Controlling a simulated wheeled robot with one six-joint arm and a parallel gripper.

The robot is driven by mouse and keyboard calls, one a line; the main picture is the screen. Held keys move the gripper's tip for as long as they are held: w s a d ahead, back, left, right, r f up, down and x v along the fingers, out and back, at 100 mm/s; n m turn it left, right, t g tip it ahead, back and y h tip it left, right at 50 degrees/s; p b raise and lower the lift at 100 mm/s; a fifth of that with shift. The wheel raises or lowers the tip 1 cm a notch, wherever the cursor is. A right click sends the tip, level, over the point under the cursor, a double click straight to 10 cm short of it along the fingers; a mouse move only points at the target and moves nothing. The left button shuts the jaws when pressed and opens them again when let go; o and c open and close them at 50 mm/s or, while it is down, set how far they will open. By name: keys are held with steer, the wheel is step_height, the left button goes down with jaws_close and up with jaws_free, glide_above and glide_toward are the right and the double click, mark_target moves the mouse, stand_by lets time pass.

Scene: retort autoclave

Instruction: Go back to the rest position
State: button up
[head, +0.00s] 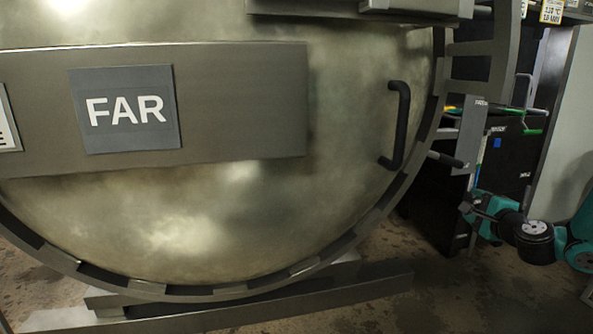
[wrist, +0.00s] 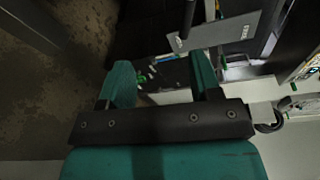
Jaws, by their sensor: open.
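My gripper (wrist: 162,72) shows in the wrist view with its two teal fingers apart and nothing held between them. In the head view my teal and black arm is at the lower right, and the gripper end (head: 476,208) is small and dark there, just right of the big round door. The autoclave door (head: 230,220) fills most of the head view and carries a plate with a "FAR" sign (head: 125,109). A black handle (head: 400,125) stands at the door's right side, apart from my gripper.
Behind my gripper is a dark cabinet (head: 505,165) with labels and coloured parts. A grey panel (head: 570,110) stands at far right. Bare stained floor (head: 440,290) lies in front.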

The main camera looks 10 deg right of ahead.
steer(key=s+a+f+n+g+y, duration=0.1)
steer(key=s+a+n+g+y, duration=0.2)
steer(key=a+n, duration=0.75)
steer(key=s+a+f+n+g+y, duration=0.1)
steer(key=a+n+g+y, duration=0.35)
steer(key=a, duration=1.05)
steer(key=s+a+n+g+h, duration=0.4)
steer(key=s+n+g, duration=0.25)
steer(key=s, duration=0.75)
steer(key=s+a+r+n+g+y+p, duration=0.35)
steer(key=s+a+r+n+p, duration=0.4)
steer(key=s+a+r, duration=0.6)
step_height(320, 180, up, 38)
steer(key=w+p, duration=0.2)
steer(key=p, duration=3.3)
steer(key=shift+w+a+t, duration=0.2)
steer(key=shift+a+t, duration=0.05)
steer(key=shift+t, duration=0.2)
steer(key=shift+f, duration=0.1)
steer(key=shift+c, duration=0.5)
